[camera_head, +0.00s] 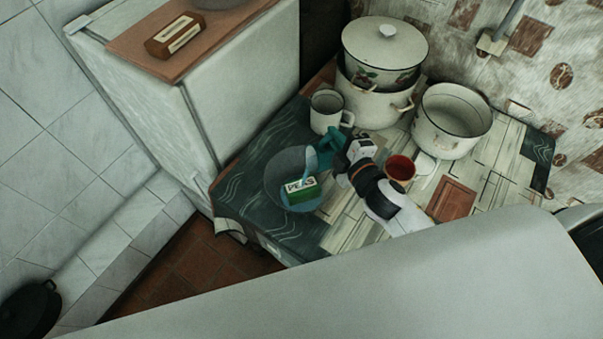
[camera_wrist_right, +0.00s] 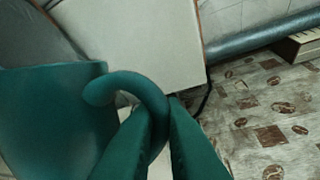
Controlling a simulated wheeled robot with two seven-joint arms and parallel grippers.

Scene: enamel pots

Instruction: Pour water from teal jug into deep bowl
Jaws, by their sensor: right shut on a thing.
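The teal jug (camera_head: 325,152) is held tilted to the left above the right side of a deep, see-through bowl (camera_head: 273,185). A pale blue streak of water runs from the jug down toward the bowl. My right gripper (camera_head: 341,152) is shut on the jug's handle. In the right wrist view the jug's body (camera_wrist_right: 55,115) fills the left side, and its curved handle (camera_wrist_right: 135,85) meets the fingers (camera_wrist_right: 160,135). The water level in the bowl is hard to make out. My left gripper is not in view.
A green peas box (camera_head: 299,190) shows at the bowl, in it or behind it. A white mug (camera_head: 327,112), a red-inside cup (camera_head: 400,168), lidded stacked pots (camera_head: 375,105) and an open pot (camera_head: 452,120) stand close by. A white cabinet (camera_head: 245,80) borders the left.

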